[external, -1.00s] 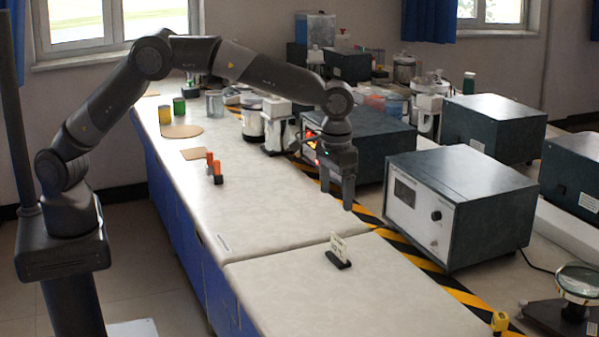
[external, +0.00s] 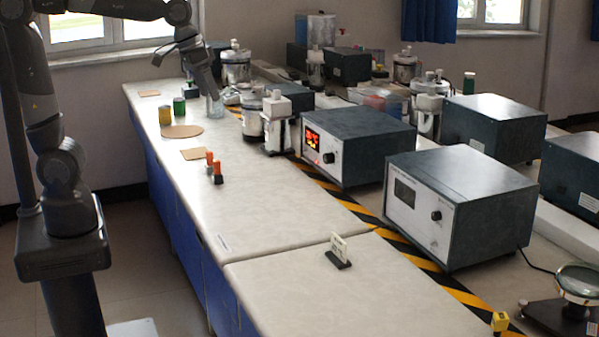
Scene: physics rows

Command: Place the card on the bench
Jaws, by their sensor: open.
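A small pale card (external: 338,246) stands upright in a dark slotted holder (external: 339,262) on the near part of the light-topped bench (external: 270,215). My gripper (external: 212,92) is at the far end of the bench, well away from the card. It points down, open, just above or beside a clear glass jar (external: 215,106). The fingertips are small and partly merge with the jar, so I cannot tell if they touch it.
Two orange-topped dark objects (external: 217,172) stand mid-bench near a tan square (external: 194,154). Yellow (external: 165,115) and green (external: 179,105) cylinders stand by a round tan mat (external: 182,131). Instrument boxes (external: 459,207) line the right behind striped tape (external: 410,246). The bench's near middle is clear.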

